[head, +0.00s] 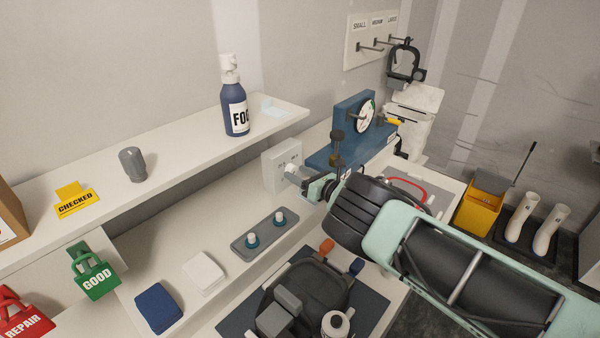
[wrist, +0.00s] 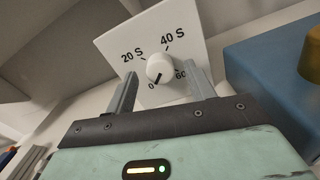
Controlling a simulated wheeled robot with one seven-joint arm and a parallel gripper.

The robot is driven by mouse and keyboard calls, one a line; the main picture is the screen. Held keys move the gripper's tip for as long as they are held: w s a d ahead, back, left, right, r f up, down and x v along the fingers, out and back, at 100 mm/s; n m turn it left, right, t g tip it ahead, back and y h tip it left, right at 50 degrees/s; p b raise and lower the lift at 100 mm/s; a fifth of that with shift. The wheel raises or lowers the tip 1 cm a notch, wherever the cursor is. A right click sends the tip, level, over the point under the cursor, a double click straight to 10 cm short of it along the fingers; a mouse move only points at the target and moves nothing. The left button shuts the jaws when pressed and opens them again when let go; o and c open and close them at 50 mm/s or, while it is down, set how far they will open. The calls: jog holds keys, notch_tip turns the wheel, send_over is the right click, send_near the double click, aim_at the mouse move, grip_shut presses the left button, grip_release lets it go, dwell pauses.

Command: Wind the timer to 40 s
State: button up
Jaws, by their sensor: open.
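The timer is a white box (wrist: 195,30) with a round white knob (wrist: 160,67) on its face. Its marks read 0, 20 S, 40 S and 60. The dark pointer line on the knob points down and left, at or near the 0 mark. My gripper (wrist: 163,84) is open, its two fingers on either side of the knob; I cannot tell whether they touch it. In the head view the timer (head: 272,166) stands at the back of the bench, and my gripper (head: 305,183) is in front of it, partly hiding the knob.
A blue stand with a dial gauge (head: 346,112) is right of the timer. A grey tray with two white-topped pieces (head: 246,247) lies in front. A black mask (head: 300,290) lies nearer.

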jog(key=c, duration=1)
